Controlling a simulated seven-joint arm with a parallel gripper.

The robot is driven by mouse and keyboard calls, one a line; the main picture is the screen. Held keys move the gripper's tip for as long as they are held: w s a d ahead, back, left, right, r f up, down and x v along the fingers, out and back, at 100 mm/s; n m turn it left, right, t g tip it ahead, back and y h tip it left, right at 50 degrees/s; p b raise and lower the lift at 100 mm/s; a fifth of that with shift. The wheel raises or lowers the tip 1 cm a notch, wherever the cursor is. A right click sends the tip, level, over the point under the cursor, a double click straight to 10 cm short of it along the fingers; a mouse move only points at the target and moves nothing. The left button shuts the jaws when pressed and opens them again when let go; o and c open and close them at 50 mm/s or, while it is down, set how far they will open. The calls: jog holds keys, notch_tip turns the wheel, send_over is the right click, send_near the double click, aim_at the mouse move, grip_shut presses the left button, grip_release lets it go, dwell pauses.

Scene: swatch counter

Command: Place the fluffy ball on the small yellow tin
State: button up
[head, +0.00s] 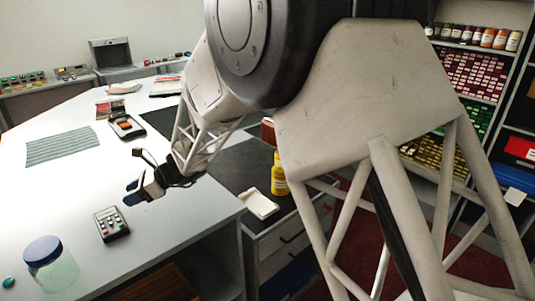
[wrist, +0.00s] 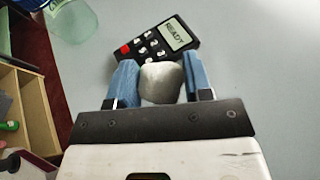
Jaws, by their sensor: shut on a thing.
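My gripper (wrist: 161,82) has blue finger pads shut on a pale grey rounded object (wrist: 161,83). The object looks rather smooth, and I cannot tell whether it is the fluffy ball. In the head view my gripper (head: 140,178) is over the white counter, and the held object cannot be made out there. A small teal rounded thing (head: 8,282) lies at the lower left edge of the head view. A yellow container with a label (head: 279,178) stands on the dark surface to the right, looking more like a bottle; no small yellow tin is clearly seen.
A keypad device reading READY (wrist: 160,42) lies just beyond the fingers; the head view shows it too (head: 111,224). A clear jar with a blue lid (head: 50,265) stands at the lower left. A white tray (head: 260,204) lies near the yellow container. A striped cloth (head: 62,146) lies farther back.

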jog(key=w+d+r+m+t, duration=0.1)
jog(key=w+d+m+t, duration=0.1)
jog(key=w+d, duration=0.65)
jog(key=w+d+m+t, duration=0.2)
jog(key=w+d, duration=0.4)
jog(key=d, duration=0.6)
jog(key=w+d+m+t, duration=0.1)
jog(key=w+d, duration=0.3)
jog(key=d, duration=0.8)
jog(key=w+d+r+m+t, duration=0.1)
jog(key=w+d+m+t, duration=0.1)
jog(key=d, duration=1.1)
jog(key=shift+w+t, duration=0.8)
jog(key=shift+w, duration=0.1)
jog(key=shift+w, duration=0.1)
jog(key=w+a, duration=0.1)
jog(key=w, duration=0.4)
jog(key=w+a+f, duration=0.1)
jog(key=w, duration=0.9)
jog(key=shift+w+a+f, duration=0.25)
jog(key=shift+w+a, duration=0.05)
jog(key=shift+a, duration=0.1)
jog(key=shift+f, duration=1.75)
jog(key=shift+f, duration=0.1)
